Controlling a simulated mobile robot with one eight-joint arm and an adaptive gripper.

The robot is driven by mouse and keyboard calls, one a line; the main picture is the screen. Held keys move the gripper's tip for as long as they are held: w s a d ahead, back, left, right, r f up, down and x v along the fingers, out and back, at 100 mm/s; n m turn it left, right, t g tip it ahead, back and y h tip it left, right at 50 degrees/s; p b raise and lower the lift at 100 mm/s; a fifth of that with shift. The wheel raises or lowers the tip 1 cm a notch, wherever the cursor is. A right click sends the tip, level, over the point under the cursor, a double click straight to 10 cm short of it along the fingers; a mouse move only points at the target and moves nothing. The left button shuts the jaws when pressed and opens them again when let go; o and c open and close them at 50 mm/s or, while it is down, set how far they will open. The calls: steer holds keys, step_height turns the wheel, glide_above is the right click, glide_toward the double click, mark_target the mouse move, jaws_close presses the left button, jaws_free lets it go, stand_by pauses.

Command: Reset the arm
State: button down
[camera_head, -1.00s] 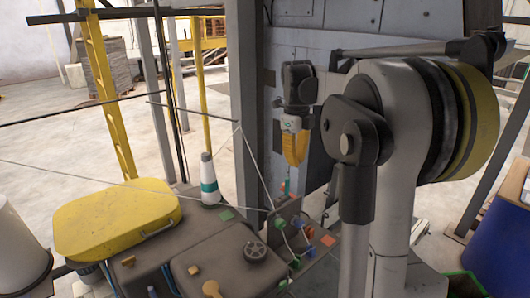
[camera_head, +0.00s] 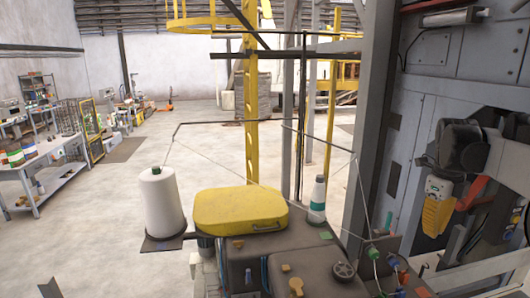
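I do not see my gripper in the head view. Dark and light rods and links crowd the lower right edge, and I cannot tell whether any of them is part of my arm. The bagging machine (camera_head: 420,105) stands at the right as a tall grey panelled body. A dark rounded unit (camera_head: 460,145) is on its front, with a yellow and white handheld-looking piece (camera_head: 438,207) hanging below it.
A white thread cone (camera_head: 161,203) stands left of a yellow cover (camera_head: 240,209) on the dark sewing unit (camera_head: 295,258). Thin rods and threads span above. Open floor (camera_head: 130,185) lies left, near a workbench (camera_head: 45,172).

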steer(key=s+a+f+n+t+b, duration=0.2)
steer(key=s+a+f+n+b, duration=0.1)
steer(key=a+f+n+b, duration=0.6)
steer(key=s+a+f+n+t+b, duration=0.2)
steer(key=s+a+f+n+b, duration=0.1)
steer(key=a+f+n+b, duration=0.55)
steer(key=s+a+f+n+t+b, duration=0.1)
steer(key=s+a+f+n+b, duration=0.3)
steer(key=f+n, duration=0.3)
steer(key=s+a+f+n+t+b, duration=0.2)
steer(key=s+a+f+n+b, duration=0.3)
steer(key=f, duration=0.5)
steer(key=a+n, duration=0.2)
steer(key=shift+a+f+y+b, duration=0.3)
steer(key=shift+y+b, duration=0.1)
